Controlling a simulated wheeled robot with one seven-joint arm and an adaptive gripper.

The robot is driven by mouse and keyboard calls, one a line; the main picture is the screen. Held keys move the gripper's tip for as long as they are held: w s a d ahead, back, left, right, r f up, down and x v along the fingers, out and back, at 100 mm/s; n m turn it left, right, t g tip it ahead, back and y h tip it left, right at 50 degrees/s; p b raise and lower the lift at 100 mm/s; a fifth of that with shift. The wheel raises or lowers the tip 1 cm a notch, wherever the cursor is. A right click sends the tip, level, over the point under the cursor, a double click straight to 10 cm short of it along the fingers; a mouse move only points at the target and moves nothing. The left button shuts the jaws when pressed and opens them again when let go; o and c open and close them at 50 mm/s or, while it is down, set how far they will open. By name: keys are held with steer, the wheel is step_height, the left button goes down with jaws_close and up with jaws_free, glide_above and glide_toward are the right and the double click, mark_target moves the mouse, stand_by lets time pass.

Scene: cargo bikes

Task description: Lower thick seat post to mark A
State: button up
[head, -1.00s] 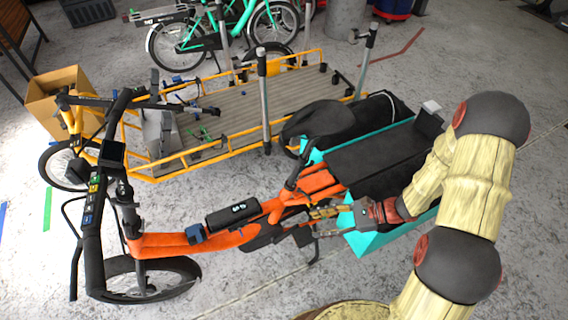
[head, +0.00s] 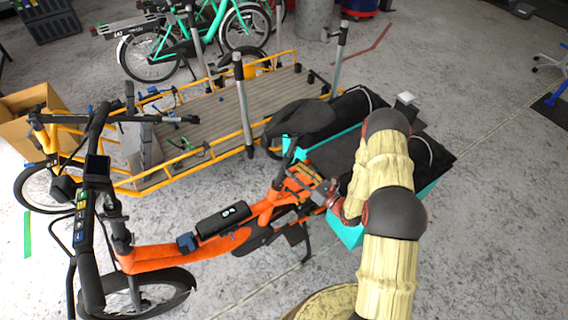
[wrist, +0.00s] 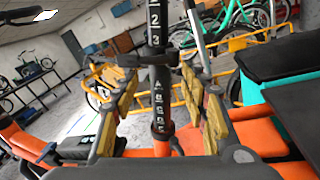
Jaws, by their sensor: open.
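The orange cargo bike (head: 165,253) has a black saddle (head: 303,117) on a dark seat post (head: 288,153), seen small in the head view. In the wrist view the upright post (wrist: 161,85) is black with white marks. Numerals including 2 and 3 are above a wider dark collar (wrist: 157,56), and letters starting with A run down below it. The post's lower end meets orange frame parts. My gripper (wrist: 165,88) is open, with yellow-padded fingers left and right of the lettered section and gaps beside it. In the head view my gripper (head: 304,180) is just below the saddle.
A yellow cargo bike (head: 200,112) with a flat deck and upright posts stands behind. A teal box (head: 345,232) with black covers is beside my arm, at the orange bike's rear. A cardboard box (head: 30,112) is at the left. Grey floor is open at the right.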

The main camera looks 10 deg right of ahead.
mark_target(286, 163)
steer(key=shift+b+x, duration=0.6)
steer(key=shift+x, duration=2.6)
steer(key=shift+c, duration=0.9)
jaws_close()
steer(key=shift+a+f, duration=0.1)
